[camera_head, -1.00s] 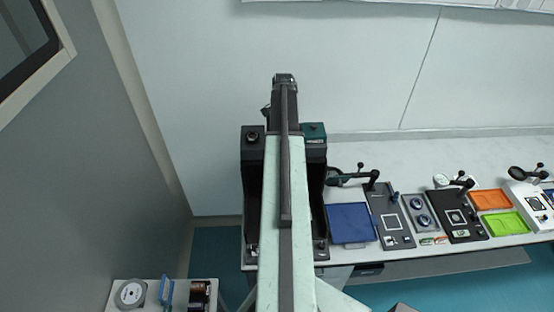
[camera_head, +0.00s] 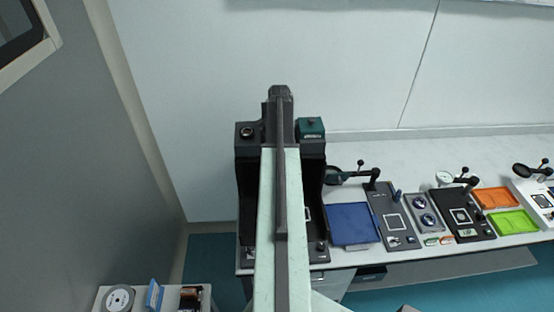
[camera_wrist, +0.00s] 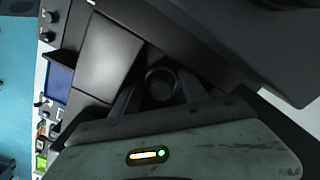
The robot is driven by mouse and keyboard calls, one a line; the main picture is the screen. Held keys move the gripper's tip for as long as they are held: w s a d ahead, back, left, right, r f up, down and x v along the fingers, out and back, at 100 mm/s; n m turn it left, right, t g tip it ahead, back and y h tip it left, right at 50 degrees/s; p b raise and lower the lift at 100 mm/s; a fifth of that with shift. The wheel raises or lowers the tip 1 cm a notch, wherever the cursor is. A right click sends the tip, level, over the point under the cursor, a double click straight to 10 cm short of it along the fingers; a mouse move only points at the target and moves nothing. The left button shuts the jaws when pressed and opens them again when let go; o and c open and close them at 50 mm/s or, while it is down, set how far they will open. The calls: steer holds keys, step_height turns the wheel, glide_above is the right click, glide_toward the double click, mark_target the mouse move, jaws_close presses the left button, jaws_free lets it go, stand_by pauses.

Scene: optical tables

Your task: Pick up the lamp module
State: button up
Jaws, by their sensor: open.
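A tall black instrument housing (camera_head: 243,185) stands at the left end of the bench, partly hidden behind my arm. A dark block with a round opening (camera_head: 247,133) tops its left side, and a teal block (camera_head: 311,128) tops its right side. I cannot tell for sure which is the lamp module. My gripper (camera_wrist: 160,78) is open in the wrist view. A dark round ring (camera_wrist: 162,83) shows between its fingers; contact cannot be told. In the head view the far end of my arm is between the two blocks, and its fingers are hidden.
A blue tray (camera_head: 348,224) and a grey panel (camera_head: 391,216) lie right of the housing. Orange (camera_head: 495,197) and green (camera_head: 511,222) trays are farther right. A side cart (camera_head: 135,300) stands at lower left. A white wall (camera_head: 350,70) is behind the bench.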

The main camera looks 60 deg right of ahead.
steer(key=shift+r, duration=0.1)
jaws_close()
